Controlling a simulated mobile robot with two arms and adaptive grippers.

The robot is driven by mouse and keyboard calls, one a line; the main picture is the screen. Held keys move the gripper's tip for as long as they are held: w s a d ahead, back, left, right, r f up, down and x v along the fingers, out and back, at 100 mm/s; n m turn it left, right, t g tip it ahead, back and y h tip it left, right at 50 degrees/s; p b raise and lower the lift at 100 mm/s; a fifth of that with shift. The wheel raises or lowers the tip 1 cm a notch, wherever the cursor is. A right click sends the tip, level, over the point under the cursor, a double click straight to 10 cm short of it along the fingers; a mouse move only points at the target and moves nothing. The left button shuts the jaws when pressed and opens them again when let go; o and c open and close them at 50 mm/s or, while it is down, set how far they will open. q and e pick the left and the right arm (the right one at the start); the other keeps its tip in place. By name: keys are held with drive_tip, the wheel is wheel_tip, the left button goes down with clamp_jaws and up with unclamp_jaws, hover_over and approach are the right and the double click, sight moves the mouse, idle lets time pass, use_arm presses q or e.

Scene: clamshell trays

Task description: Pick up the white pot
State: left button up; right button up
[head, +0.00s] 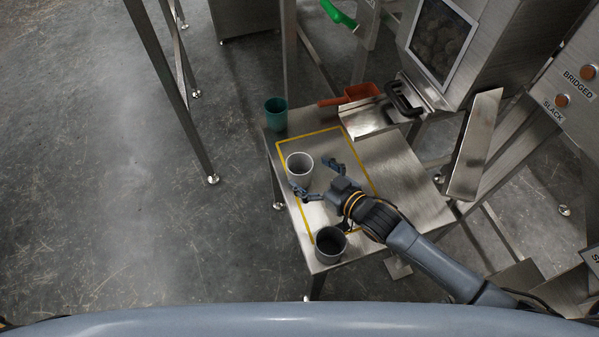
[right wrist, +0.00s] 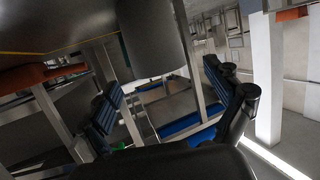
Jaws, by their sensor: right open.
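The white pot (head: 299,170), pale and open-topped, stands upright on the steel table inside the yellow outline. My right gripper (head: 316,178) is open beside it, just to its right in the head view. One finger is near the pot's lower side and the other is off to its upper right. My left gripper does not show.
A dark grey pot (head: 330,250) stands at the table's near corner, close to my right arm. A teal cup (head: 276,115) stands at the far left corner. An orange scoop (head: 360,91) lies at the back by a steel machine (head: 490,50). The table's right part (head: 405,185) is clear.

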sight(292, 160)
drive_tip(key=x, duration=0.5)
drive_tip(key=shift+f, duration=0.15)
drive_tip(key=c, duration=1.2)
